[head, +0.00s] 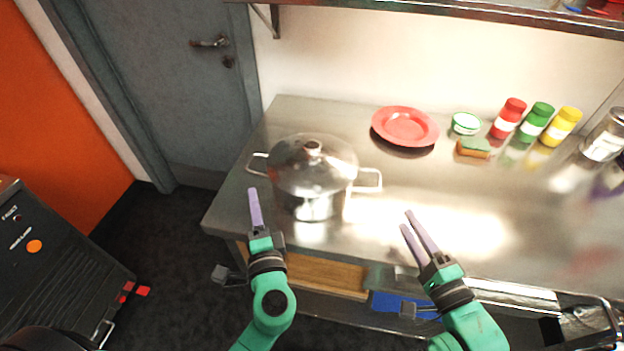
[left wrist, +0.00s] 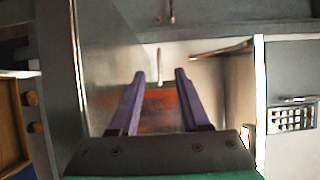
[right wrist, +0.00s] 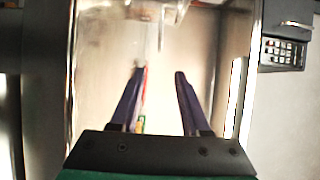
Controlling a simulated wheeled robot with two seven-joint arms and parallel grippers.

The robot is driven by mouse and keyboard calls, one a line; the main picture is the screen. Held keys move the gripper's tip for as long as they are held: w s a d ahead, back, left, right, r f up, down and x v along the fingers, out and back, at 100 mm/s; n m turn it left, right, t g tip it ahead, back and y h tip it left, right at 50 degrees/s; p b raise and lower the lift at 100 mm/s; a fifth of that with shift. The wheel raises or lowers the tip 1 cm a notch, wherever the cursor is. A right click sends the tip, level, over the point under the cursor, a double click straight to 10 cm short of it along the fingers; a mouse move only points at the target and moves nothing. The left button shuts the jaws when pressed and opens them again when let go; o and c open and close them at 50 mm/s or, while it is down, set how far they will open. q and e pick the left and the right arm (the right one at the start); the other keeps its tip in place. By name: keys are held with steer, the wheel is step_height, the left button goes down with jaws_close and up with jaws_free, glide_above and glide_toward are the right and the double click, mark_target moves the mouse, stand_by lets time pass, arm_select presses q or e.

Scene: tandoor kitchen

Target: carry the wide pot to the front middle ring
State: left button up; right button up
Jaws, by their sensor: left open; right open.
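The wide pot (head: 312,178) is shiny metal with a lid and knob. It stands upright at the left end of the steel counter, with a loop handle at its left (head: 258,163) and another at its right (head: 369,181). My left gripper (head: 254,198) is open and empty, just in front of the left handle and apart from it as far as I can tell. My right gripper (head: 415,228) is open and empty over the counter, to the right of and nearer than the right handle. No cooking ring can be made out.
On the steel counter (head: 385,255), a red plate (head: 405,126) lies behind the pot. A green-and-white tub (head: 465,123), a sponge (head: 473,148) and red, green (head: 536,122) and yellow bottles stand further right. A shelf (head: 440,12) overhangs the back.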

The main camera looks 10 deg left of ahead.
mark_target(248, 162)
arm_select(q)
steer(key=x, duration=1.4)
steer(key=shift+f, duration=0.15)
arm_select(e)
steer(key=x, duration=1.4)
arm_select(q)
steer(key=shift+s, duration=0.1)
arm_select(e)
steer(key=shift+s, duration=0.1)
arm_select(q)
steer(key=shift+c, duration=0.9)
arm_select(e)
steer(key=shift+c, duration=0.9)
arm_select(q)
jaws_close()
arm_select(e)
jaws_close()
